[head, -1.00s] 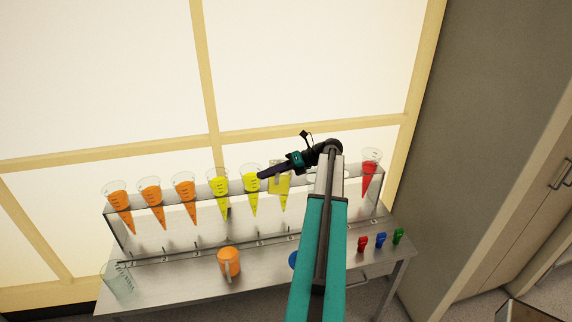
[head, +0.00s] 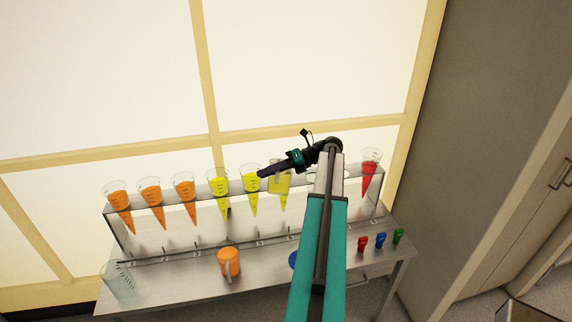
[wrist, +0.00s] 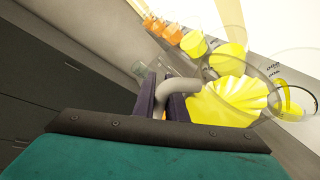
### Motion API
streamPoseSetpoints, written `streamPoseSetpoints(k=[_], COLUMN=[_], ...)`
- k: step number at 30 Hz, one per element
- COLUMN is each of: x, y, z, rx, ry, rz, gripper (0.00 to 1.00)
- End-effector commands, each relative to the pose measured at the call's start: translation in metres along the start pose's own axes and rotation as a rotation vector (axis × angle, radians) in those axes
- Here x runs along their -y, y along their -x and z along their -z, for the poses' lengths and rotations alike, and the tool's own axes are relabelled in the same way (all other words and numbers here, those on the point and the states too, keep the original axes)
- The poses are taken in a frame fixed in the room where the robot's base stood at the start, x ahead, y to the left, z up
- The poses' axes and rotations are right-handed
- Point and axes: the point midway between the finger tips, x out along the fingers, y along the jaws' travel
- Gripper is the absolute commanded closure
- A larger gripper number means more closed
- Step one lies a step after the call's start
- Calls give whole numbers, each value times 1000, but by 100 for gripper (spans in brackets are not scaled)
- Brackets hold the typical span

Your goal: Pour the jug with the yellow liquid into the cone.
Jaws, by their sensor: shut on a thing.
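My gripper (head: 264,174) is shut on the grey handle (wrist: 180,87) of the clear jug with yellow liquid (head: 279,184). In the wrist view the handle sits between the dark fingers, and the yellow liquid (wrist: 222,104) shows just right of them. The jug is held up at the shelf's cone row, overlapping a yellow-filled cone (head: 285,203) in the head view. Two more yellow cones (head: 218,192) (head: 252,198) stand to its left. Whether any liquid is flowing, and the jug's exact tilt, I cannot tell.
Several orange cones (head: 151,200) stand left on the rack, and a red cone (head: 369,175) stands right. On the steel table (head: 180,278) are an orange jug (head: 229,262), an empty clear jug (head: 118,281), a partly hidden blue object (head: 293,260) and small red, blue and green items (head: 381,241).

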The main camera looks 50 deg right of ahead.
Motion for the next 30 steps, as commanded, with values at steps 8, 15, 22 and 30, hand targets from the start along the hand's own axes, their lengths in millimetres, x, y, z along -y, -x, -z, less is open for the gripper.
streamPoseSetpoints(k=[8,15,22,30], x=[-1,-2,-2,-2], y=[1,1,2,2], z=[-2,-3,-4,-5], rx=[-1,-3,-4,-6], ry=[-7,-16,-23,-31], rz=[-5,-8,-11,-15], gripper=[100,100,100,100])
